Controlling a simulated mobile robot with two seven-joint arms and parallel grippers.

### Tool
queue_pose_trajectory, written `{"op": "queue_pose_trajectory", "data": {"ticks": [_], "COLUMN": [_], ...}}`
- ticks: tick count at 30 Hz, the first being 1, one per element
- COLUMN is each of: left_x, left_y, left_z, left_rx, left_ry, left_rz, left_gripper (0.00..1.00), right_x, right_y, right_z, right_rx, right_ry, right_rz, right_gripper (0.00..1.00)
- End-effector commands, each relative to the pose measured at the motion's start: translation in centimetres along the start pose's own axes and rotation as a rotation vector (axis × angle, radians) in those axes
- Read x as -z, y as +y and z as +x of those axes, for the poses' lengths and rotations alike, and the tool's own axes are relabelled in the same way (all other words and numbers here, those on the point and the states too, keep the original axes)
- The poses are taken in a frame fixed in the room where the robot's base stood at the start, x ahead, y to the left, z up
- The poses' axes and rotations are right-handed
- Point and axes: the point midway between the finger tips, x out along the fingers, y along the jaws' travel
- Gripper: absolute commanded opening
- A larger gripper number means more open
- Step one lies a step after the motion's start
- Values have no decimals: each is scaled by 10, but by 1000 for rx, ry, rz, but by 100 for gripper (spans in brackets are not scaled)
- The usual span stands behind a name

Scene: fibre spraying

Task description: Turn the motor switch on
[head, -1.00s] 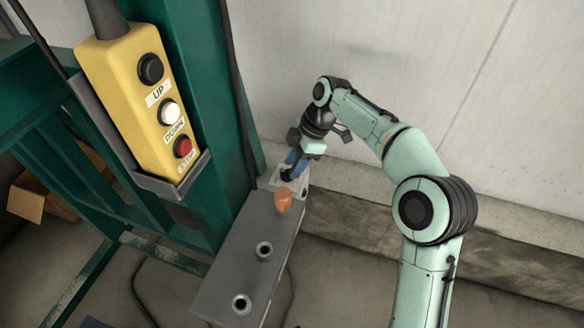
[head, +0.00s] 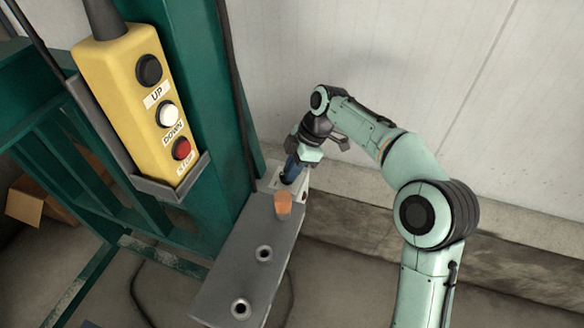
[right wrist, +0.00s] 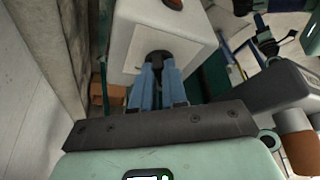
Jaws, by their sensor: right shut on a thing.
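The motor switch is a black knob (right wrist: 158,56) on the face of a small pale box (right wrist: 188,38) in the right wrist view. In the head view the pale box (head: 272,176) sits at the far end of a long grey housing. My right gripper (right wrist: 157,72) has blue fingers, which are shut on the knob and hide most of it. In the head view my right gripper (head: 290,174) reaches down to the box, and the knob is mostly hidden there. My left gripper is not in view.
A grey housing (head: 236,262) with an orange cap (head: 283,204) and two round ports lies in front of the box. A yellow UP/DOWN/STOP pendant (head: 128,100) hangs on a green column (head: 215,130) to the left. A pale wall (head: 420,60) stands behind.

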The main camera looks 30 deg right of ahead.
Motion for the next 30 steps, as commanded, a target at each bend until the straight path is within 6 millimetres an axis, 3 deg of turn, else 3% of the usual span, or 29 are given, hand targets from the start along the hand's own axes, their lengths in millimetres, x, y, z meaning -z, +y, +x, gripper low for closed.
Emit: {"op": "queue_pose_trajectory", "data": {"ticks": [8, 30], "left_x": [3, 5], "left_y": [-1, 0], "left_z": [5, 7], "left_rx": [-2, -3], "left_ry": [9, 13], "left_rz": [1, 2], "left_gripper": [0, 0], "right_x": [0, 5], "right_y": [-3, -10], "right_z": [0, 0], "right_rx": [-66, -330], "right_ry": [0, 1], "right_rz": [155, 788], "right_gripper": [0, 0]}}
